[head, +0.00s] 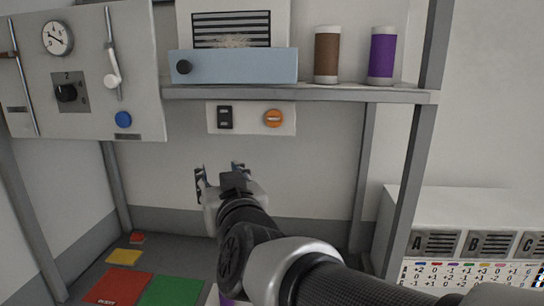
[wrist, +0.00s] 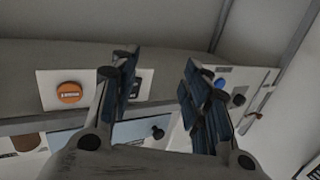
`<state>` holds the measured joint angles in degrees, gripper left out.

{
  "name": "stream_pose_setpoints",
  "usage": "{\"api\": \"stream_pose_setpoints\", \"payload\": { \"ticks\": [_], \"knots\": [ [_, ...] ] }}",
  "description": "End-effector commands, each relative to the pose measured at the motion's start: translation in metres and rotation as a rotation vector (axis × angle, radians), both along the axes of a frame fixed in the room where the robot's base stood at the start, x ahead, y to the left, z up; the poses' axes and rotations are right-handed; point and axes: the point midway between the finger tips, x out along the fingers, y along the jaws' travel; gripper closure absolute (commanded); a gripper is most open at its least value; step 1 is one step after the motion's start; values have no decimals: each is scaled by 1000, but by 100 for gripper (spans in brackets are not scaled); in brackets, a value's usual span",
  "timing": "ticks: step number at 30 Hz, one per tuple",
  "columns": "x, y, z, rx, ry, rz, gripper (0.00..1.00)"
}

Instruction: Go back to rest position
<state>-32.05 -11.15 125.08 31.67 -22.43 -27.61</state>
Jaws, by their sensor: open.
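My gripper (head: 220,174) is open and empty, held in the air in front of the station's back wall, below the shelf. In the wrist view its two blue-padded fingers (wrist: 162,95) stand apart with nothing between them. My dark arm reaches in from the lower right of the head view.
A shelf (head: 350,94) holds a blue box (head: 235,66), a brown can (head: 327,55) and a purple can (head: 382,56). Below it are a black switch (head: 225,117) and an orange knob (head: 273,118). A control panel (head: 90,100) hangs left. Red (head: 118,288) and green (head: 172,290) mats lie below.

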Motion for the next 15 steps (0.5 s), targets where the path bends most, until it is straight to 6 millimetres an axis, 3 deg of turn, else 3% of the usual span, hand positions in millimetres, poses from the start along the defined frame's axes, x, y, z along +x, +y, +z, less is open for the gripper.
{"api": "stream_pose_setpoints", "payload": {
  "ticks": [1, 6, 12, 15],
  "knots": [
    [-11, -24, -37, -20, 72, 7, 57],
    [-65, -86, -139, -98, 363, 9, 57],
    [-145, -159, -245, -168, 689, -94, 57],
    [-186, -191, -287, -188, 832, -167, 57]
  ]
}}
